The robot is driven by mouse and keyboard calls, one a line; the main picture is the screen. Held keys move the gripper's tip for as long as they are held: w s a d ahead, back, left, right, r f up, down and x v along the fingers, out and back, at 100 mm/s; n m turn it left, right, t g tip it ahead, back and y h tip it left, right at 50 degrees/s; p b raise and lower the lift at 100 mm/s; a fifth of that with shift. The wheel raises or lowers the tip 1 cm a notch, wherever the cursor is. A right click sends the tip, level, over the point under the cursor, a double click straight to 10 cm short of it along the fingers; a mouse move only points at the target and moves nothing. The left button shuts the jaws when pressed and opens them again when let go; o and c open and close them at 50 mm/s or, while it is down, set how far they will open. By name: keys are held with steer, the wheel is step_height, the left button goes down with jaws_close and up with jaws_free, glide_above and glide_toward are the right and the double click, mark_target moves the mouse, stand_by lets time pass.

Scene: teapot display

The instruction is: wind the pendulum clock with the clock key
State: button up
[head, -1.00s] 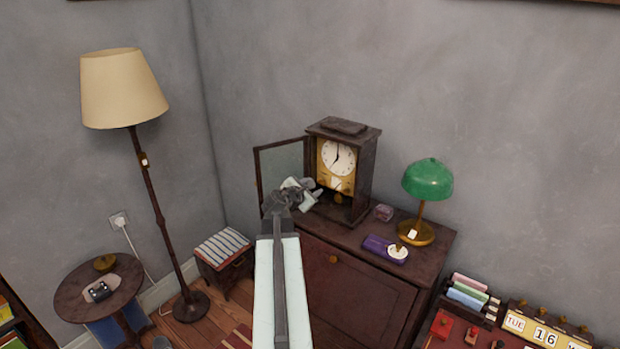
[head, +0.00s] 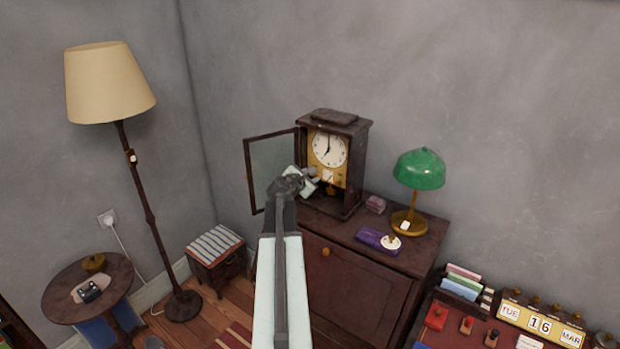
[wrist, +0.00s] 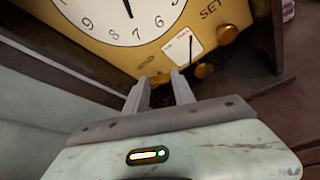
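The pendulum clock (head: 337,119) stands on the dark cabinet with its glass door (head: 271,170) swung open to the left. Its white dial (wrist: 125,15) and gold front plate fill the top of the wrist view. My gripper (wrist: 159,77) is just in front of the lower plate, fingers apart. A little gold shows between the tips; I cannot tell if it is the clock key or the clock behind. No key is clearly visible.
The open door stands close to the left of my gripper. A floor lamp (head: 109,85) stands further left.

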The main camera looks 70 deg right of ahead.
steer(key=shift+a, duration=0.1)
jaws_close()
steer(key=shift+f, duration=0.1)
steer(key=shift+s+f+m+t+h+b, duration=0.1)
steer(key=shift+f+m+t+h+b, duration=0.2)
steer(key=shift+m+h+b, duration=1.65)
steer(key=shift+w+f+m+t+h+b, duration=0.1)
steer(key=shift+f+m+t+h+b, duration=0.2)
steer(key=shift+m+b, duration=3.25)
steer(key=shift+s+f+m+t+h+b, duration=0.1)
steer(key=shift+f+m+t+h+b, duration=0.2)
steer(key=shift+m+h+b, duration=1.6)
steer(key=m+y, duration=0.1)
steer(key=m, duration=0.2)
steer(key=shift+r+y+b, duration=0.1)
steer(key=shift+y+b, duration=0.25)
steer(key=o, duration=0.7)
jaws_free()
